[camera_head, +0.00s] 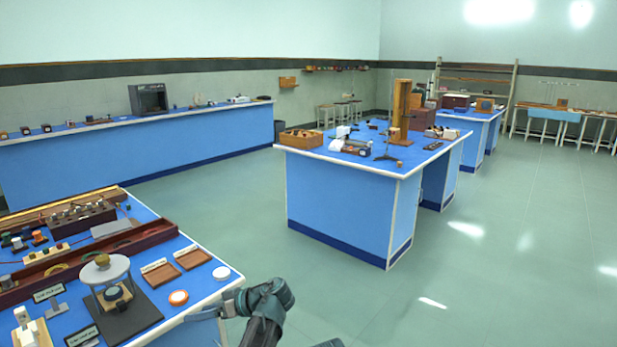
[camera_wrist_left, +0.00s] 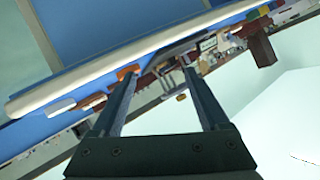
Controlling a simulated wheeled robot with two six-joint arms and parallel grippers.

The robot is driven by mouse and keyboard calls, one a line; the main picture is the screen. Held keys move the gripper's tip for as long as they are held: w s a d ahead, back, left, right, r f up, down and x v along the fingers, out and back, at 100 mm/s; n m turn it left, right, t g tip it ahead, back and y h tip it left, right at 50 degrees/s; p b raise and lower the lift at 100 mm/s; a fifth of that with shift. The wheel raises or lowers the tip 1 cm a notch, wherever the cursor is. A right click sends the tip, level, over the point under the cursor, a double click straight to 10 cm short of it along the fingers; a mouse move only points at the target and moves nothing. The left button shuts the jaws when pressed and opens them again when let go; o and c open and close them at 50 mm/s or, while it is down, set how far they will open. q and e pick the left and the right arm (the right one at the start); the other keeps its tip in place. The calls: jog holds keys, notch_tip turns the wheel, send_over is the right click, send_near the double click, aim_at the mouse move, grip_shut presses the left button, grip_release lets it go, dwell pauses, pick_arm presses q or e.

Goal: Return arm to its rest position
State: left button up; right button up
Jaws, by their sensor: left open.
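My left arm comes in at the bottom middle of the head view, bent at a joint. Its gripper (camera_head: 192,317) points left, close to the front corner of the near blue bench (camera_head: 215,302). In the left wrist view the two dark fingers of my left gripper (camera_wrist_left: 158,70) stand apart with nothing between them. Beyond the fingers the tilted bench edge (camera_wrist_left: 90,80) shows. I cannot tell from these views whether the fingers touch the bench. My right gripper does not show.
The near bench holds a round-topped stand (camera_head: 106,268), an orange-rimmed disc (camera_head: 179,297), a white disc (camera_head: 221,273) and two brown trays (camera_head: 192,257). An island bench (camera_head: 340,205) stands mid-room. Green floor (camera_head: 480,270) is clear at right.

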pick_arm(q)
jog(key=s+d+f+m+g+h, duration=0.1)
jog(key=s+d+f+m+h, duration=0.55)
jog(key=s+d, duration=0.35)
jog(key=s+d+f+m+g+h, duration=0.1)
jog(key=s+d+f+m+h, duration=0.45)
jog(key=s+d+m, duration=0.35)
notch_tip(320, 180, up, 14)
jog(key=s+d+p, duration=0.1)
jog(key=d+p, duration=0.1)
jog(key=p, duration=1.3)
jog(key=shift+s+n, duration=0.25)
jog(key=shift+n, duration=0.1)
jog(key=shift+a, duration=0.1)
